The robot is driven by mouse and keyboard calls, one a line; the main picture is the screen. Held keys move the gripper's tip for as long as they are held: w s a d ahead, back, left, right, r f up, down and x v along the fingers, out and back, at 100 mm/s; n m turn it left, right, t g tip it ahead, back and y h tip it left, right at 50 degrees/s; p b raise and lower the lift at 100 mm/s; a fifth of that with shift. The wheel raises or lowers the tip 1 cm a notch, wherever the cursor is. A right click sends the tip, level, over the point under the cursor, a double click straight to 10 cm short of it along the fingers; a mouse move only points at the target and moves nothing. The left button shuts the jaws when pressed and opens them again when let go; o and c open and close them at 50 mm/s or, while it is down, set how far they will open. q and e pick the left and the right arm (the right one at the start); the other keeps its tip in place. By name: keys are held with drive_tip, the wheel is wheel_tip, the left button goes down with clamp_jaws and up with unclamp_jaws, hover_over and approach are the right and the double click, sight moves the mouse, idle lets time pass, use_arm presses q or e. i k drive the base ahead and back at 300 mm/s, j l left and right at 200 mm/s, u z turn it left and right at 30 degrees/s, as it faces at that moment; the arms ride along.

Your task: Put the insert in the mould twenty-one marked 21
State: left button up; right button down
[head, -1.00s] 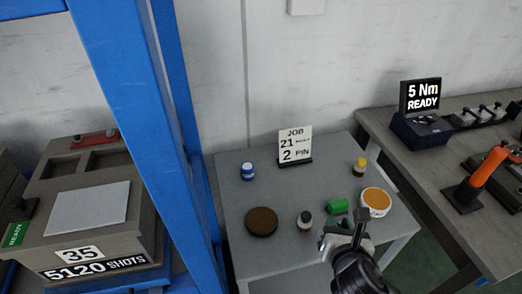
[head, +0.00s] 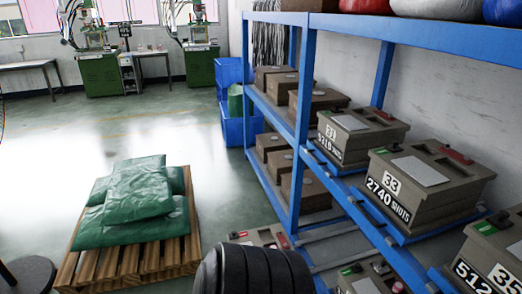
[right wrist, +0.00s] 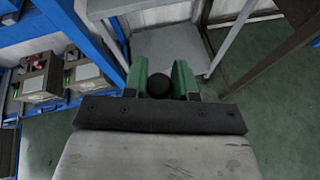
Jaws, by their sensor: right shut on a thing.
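In the right wrist view my right gripper (right wrist: 160,80) is shut on a dark round-topped thing (right wrist: 158,87) between its two green fingers. I cannot tell from its end whether this is the insert. My left gripper is not in view. Moulds stand on the blue rack in the head view: one marked 33 (head: 433,185), one marked 35 (head: 497,250) cut by the edge, and one farther back that seems to read 31 (head: 358,133). I cannot make out a 21 on any mould.
The blue rack (head: 303,120) fills the right; more moulds (head: 290,188) are on its lower shelf. A pallet (head: 125,265) with green sacks (head: 135,200) stands on the left. Open floor lies behind it. A grey table (right wrist: 170,45) shows in the right wrist view.

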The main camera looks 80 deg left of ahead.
sight(266, 237)
drive_tip(key=u, duration=1.45)
drive_tip(key=i+j+u, duration=0.15)
drive_tip(key=j, duration=0.3)
drive_tip(key=i+j+u, duration=0.1)
drive_tip(key=j, duration=0.3)
drive_tip(key=i+j+u, duration=0.15)
drive_tip(key=j, duration=0.3)
drive_tip(key=i+j+u, duration=0.1)
drive_tip(key=j, duration=0.3)
drive_tip(key=i, duration=0.1)
